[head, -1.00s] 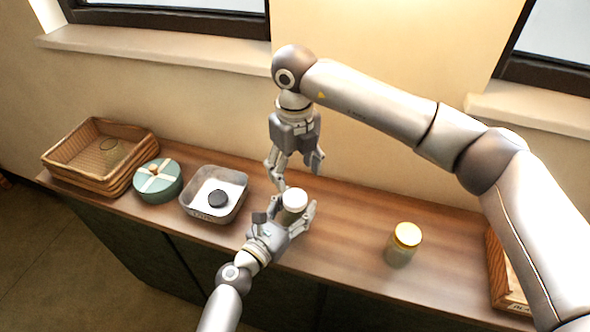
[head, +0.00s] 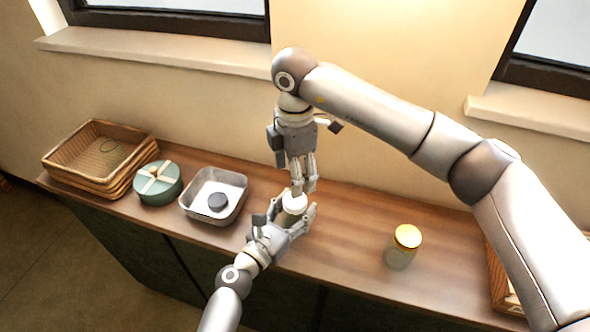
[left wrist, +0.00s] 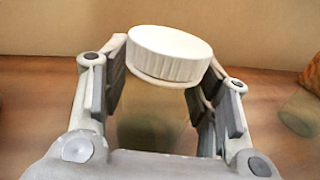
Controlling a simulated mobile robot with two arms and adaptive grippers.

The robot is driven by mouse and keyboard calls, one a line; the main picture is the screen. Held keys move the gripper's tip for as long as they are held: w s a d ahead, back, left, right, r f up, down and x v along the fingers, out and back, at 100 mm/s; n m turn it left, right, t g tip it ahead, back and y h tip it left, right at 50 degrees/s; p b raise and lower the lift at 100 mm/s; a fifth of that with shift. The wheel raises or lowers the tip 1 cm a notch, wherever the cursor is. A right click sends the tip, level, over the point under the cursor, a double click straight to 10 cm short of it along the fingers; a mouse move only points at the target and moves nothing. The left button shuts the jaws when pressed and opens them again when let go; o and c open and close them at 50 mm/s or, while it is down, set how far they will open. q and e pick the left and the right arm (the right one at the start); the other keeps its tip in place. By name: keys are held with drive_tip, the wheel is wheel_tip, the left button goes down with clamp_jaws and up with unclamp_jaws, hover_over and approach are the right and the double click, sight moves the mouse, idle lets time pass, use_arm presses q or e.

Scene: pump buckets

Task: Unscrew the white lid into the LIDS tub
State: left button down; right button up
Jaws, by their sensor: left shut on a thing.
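My left gripper (head: 290,224) is shut on the jar (head: 287,218) and holds it upright over the counter. The white lid (head: 296,203) is on top of the jar; its ribbed side shows in the left wrist view (left wrist: 168,53). My right gripper (head: 305,188) points down just above the lid, its fingers seen nearly edge-on and overlapping. No right finger shows around the lid in the left wrist view. A grey metal tub (head: 240,205) with a dark round lid (head: 218,202) inside stands left of the jar; I cannot read any label on it.
A round green box (head: 157,190) and stacked wicker baskets (head: 62,163) are at the left. Another basket (head: 496,275) is at the right edge, partly behind my right arm. Wooden counter is clear between the jars.

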drive_tip(key=m, duration=0.3)
drive_tip(key=shift+f+m, duration=0.25)
drive_tip(key=shift+m, duration=0.15)
wheel_tip(320, 180, down, 8)
drive_tip(key=shift+r, duration=0.2)
drive_tip(key=c, duration=1)
drive_tip(key=o, duration=1.1)
drive_tip(key=shift+c, duration=0.2)
